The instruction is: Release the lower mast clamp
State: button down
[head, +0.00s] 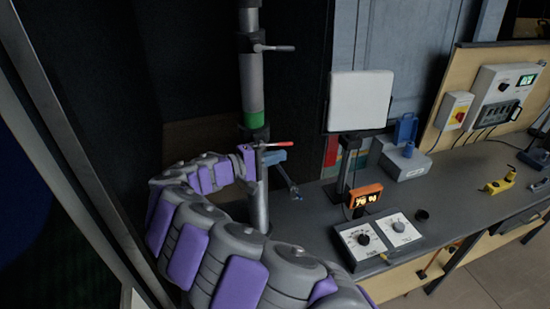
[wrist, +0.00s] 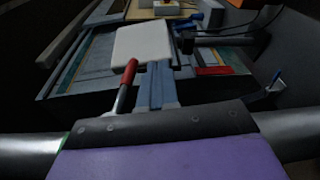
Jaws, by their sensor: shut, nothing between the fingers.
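The mast (head: 252,75) stands upright at the left of the bench. The lower clamp (head: 258,134) sits just under the mast's green band. My gripper (head: 280,156) is shut and empty at the mast, just below the red lever. In the wrist view my blue-grey jaws (wrist: 158,80) lie beside the red-handled lever (wrist: 128,80); I cannot tell if they touch. The mast tube (wrist: 30,155) crosses low, partly hidden by my purple part.
A white panel (head: 360,102) on a stand, an orange display (head: 366,197) and a dial box (head: 379,238) stand on the grey bench (head: 455,183) right of the mast. A pale frame post (head: 60,150) is at far left. My arm curls across the foreground.

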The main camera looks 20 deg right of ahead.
jog(key=shift+d, duration=0.1)
dwell(0.5)
jog(key=s+a+f+b, duration=0.1)
jog(key=s+a+f, duration=0.1)
jog(key=a+f, duration=0.7)
jog(key=shift+s+a, duration=0.15)
dwell(0.5)
